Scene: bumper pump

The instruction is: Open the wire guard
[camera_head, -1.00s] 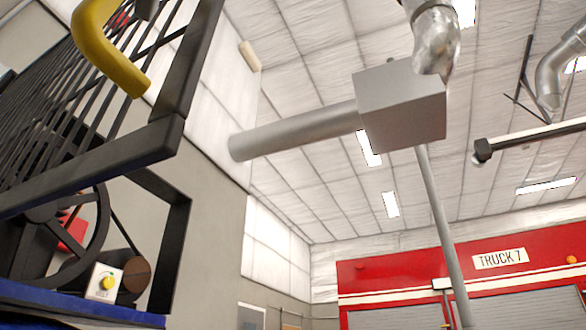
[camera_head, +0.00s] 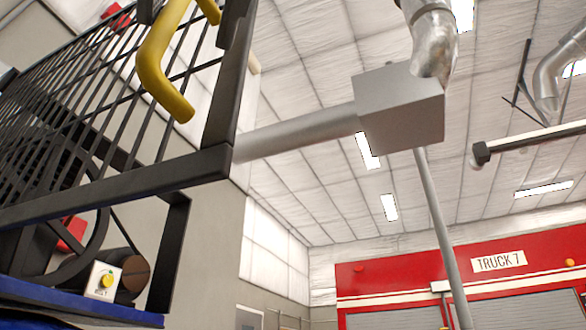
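The wire guard (camera_head: 218,165) is a black frame with thin crossing bars. It fills the upper left of the head view and stands out over the machine behind it. A bent yellow handle (camera_head: 155,68) is on its upper part, cut off by the top edge. A small dark piece beside the handle at the top edge seems to be my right gripper (camera_head: 147,11). Its fingertips are too cut off to tell whether it is shut on the handle. My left gripper is not in view.
Below the guard are a dark wheel, a white box with a yellow knob (camera_head: 103,281) and a blue ledge (camera_head: 75,303). A red truck bay front (camera_head: 400,272) is far behind.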

